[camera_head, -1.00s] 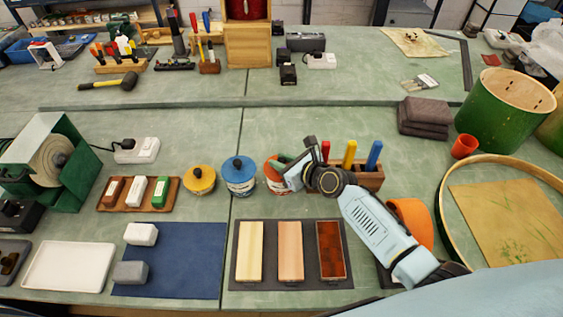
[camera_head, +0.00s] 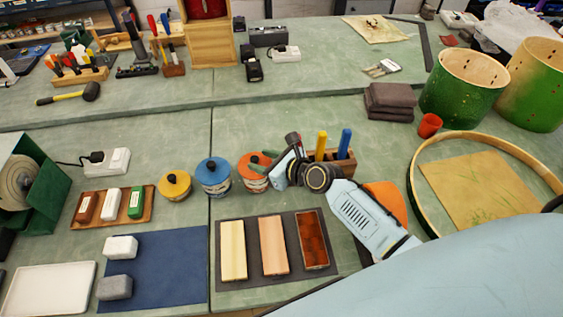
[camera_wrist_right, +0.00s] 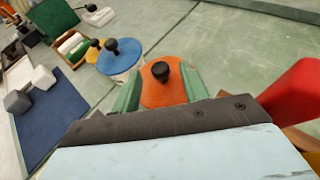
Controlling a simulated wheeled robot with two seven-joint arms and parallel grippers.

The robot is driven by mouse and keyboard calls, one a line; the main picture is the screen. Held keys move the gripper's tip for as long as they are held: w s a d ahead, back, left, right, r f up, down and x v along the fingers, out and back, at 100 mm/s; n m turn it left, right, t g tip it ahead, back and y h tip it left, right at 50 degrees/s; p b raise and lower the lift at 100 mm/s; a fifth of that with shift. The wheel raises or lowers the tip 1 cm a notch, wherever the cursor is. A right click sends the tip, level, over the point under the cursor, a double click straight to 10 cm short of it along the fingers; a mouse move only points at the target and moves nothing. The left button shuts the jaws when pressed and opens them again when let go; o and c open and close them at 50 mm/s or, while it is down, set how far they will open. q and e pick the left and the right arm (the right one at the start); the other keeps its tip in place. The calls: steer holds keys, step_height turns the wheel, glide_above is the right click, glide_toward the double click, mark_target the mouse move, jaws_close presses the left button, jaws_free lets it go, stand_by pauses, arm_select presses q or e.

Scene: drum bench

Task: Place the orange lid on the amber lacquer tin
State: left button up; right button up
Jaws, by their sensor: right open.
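The orange lid (camera_head: 249,170) with its black knob sits on top of a short tin (camera_head: 254,186) with a pale patterned side. This tin is right of the blue-lidded one, and the pictures do not show clearly whether its body is amber. My right gripper (camera_head: 264,165) is at the lid's right side, with green fingers. In the right wrist view, the open fingers stand on either side of the orange lid (camera_wrist_right: 160,92) and its knob. I cannot tell whether they touch it. My left gripper does not show.
A blue-lidded tin (camera_head: 213,176) and a yellow-lidded tin (camera_head: 175,185) stand to the left. A wooden holder (camera_head: 345,167) with coloured handles is close behind my right gripper. A dark tray (camera_head: 252,283) with several blocks lies in front. Bench behind the tins is clear.

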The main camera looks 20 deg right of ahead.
steer(key=p+v, duration=0.1)
steer(key=v, duration=0.7)
steer(key=shift+s, duration=0.25)
steer(key=shift+d, duration=0.1)
